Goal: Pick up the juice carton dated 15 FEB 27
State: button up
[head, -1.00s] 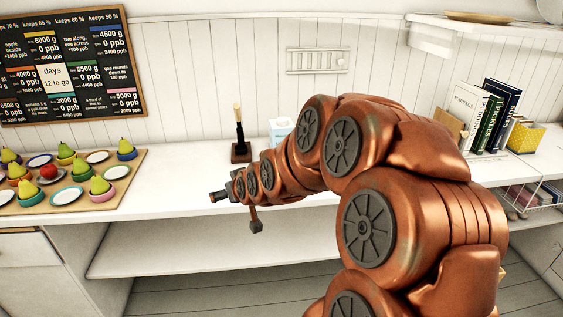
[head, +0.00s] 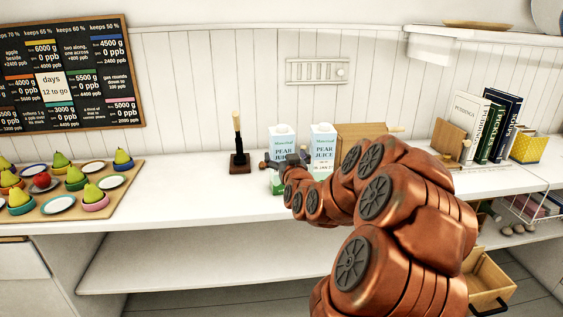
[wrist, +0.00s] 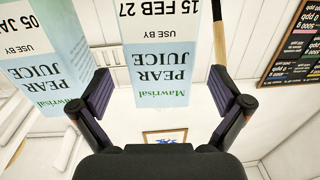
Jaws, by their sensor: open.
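The juice carton dated 15 FEB 27 (wrist: 160,50) is pale blue and white, labelled Mawrisal PEAR JUICE. It appears upside down in the wrist view, framed between my spread fingers.
A dark stand with an upright wooden-tipped handle (head: 238,150) stands left of the cartons. A tray of pears and plates (head: 125,192) lies left. Books (head: 490,125) stand right. An open drawer (head: 490,280) is below.

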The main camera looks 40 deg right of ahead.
jog(key=shift+w+d+f, duration=0.35)
jog(key=shift+w+d, duration=0.15)
jog(key=shift+w, duration=0.3)
jog(key=shift+p+x, duration=0.35)
jog(key=shift+x, duration=1.4)
jog(key=shift+f, duration=0.15)
jog(key=c, duration=1.8)
